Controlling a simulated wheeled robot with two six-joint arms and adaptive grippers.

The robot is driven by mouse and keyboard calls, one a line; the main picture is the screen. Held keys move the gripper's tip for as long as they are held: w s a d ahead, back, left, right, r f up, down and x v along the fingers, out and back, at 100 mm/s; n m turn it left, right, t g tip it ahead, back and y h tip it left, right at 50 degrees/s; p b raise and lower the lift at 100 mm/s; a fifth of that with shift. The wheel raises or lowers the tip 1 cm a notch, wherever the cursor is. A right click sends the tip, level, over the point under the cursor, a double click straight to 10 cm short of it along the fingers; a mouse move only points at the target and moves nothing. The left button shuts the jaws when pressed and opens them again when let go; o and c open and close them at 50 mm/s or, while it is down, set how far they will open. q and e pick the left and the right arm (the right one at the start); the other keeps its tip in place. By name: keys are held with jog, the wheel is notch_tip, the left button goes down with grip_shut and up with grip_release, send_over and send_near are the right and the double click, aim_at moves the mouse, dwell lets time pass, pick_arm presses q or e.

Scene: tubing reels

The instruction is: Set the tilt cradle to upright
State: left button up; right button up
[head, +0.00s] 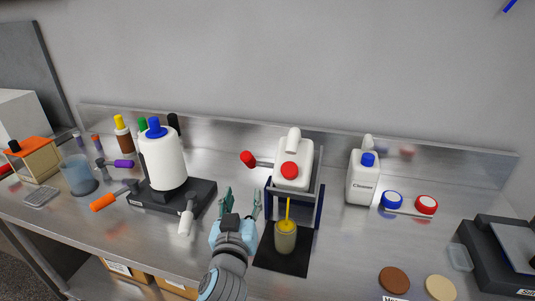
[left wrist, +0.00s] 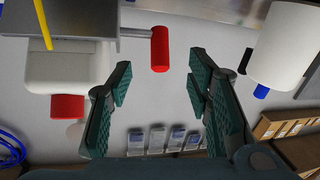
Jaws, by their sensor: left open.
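The tilt cradle has a grey tray and a dark blue stand (head: 318,207). It holds a white jug (head: 295,175) tipped forward, its red cap (head: 290,170) facing front. A yellow stream (head: 288,212) runs down into a beaker (head: 285,240) below. The cradle's red handle (head: 247,158) sticks out to the left; it also shows in the left wrist view (left wrist: 160,48), between the fingertip lines. My left gripper (head: 241,200) is open and empty, in front of and below the handle. I see no contact with it. My right gripper is out of view.
A white drum with a blue cap (head: 162,160) stands on a dark base left of my gripper, with orange (head: 103,203) and white (head: 185,222) handles. A white bottle (head: 362,180) and blue and red caps stand right. A dark device sits far right.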

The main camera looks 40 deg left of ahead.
aim_at(249, 164)
pick_arm(q)
jog(key=w+a, duration=0.1)
jog(key=w, duration=0.1)
jog(key=w+a+r, duration=0.1)
jog(key=w+a, duration=0.2)
jog(key=w, duration=0.1)
jog(key=shift+a+r, duration=0.25)
jog(key=shift+r, duration=0.1)
jog(key=x, duration=0.6)
jog(key=shift+w+d+f, duration=0.2)
jog(key=shift+d+f, duration=0.05)
jog(key=shift+d, duration=0.05)
jog(key=shift+w+a, duration=0.2)
jog(key=shift+w, duration=0.05)
jog(key=shift+s+r, duration=0.1)
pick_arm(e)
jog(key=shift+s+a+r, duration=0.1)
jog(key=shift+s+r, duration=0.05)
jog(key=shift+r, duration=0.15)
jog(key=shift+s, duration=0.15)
pick_arm(q)
jog(key=shift+c, duration=0.6)
grip_shut()
